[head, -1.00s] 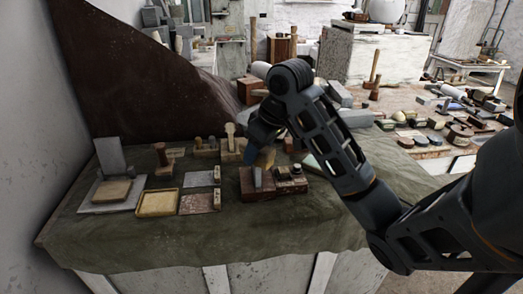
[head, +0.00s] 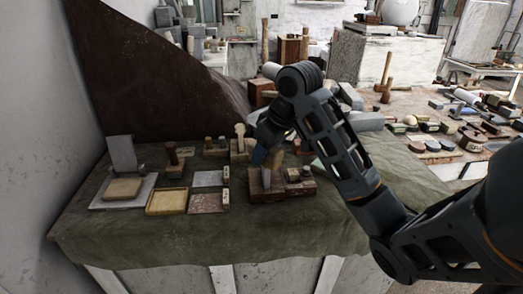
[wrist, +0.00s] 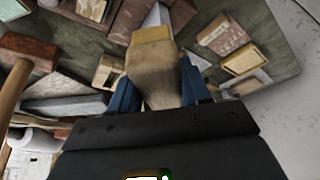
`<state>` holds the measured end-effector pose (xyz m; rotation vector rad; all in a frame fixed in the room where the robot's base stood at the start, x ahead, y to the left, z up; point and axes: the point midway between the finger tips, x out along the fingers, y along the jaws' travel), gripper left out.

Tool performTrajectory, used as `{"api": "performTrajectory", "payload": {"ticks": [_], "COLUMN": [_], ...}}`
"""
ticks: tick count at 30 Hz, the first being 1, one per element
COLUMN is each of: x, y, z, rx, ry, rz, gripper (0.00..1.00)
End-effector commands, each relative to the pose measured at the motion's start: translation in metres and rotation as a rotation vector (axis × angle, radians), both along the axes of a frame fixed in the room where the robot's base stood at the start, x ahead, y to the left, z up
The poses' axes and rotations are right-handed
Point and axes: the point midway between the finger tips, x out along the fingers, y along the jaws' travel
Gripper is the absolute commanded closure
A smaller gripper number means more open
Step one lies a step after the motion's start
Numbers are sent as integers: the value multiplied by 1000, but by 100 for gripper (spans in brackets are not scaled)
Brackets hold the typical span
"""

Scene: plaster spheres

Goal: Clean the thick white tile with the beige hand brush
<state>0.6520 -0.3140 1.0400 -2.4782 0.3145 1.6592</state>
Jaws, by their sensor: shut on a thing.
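My gripper (head: 265,153) is shut on the beige hand brush (wrist: 152,75), which fills the space between the blue fingers in the wrist view. In the head view, only a small tan part of the brush (head: 278,158) shows beside the fingers. Just beyond the brush end is a pale, narrow piece (wrist: 154,17); in the head view, a similar light grey piece (head: 266,178) stands upright at the brown wooden block. It may be the thick white tile, but I cannot tell for sure. I cannot tell whether the brush touches it.
A pale upright slab (head: 122,154) stands at the left of the cloth-covered table. Near it are a yellow-rimmed tray (head: 166,201) and flat tiles (head: 208,179). Wooden tools stand behind. The front strip of green cloth (head: 200,240) is clear.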

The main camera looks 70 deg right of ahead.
Motion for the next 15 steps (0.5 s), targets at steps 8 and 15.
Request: {"api": "performTrajectory", "payload": {"ticks": [8,15], "x": [-9,-24], "y": [2,6], "z": [1,1], "rx": [1,1], "ry": [0,1], "rz": [-2,-2], "gripper": [78,78]}}
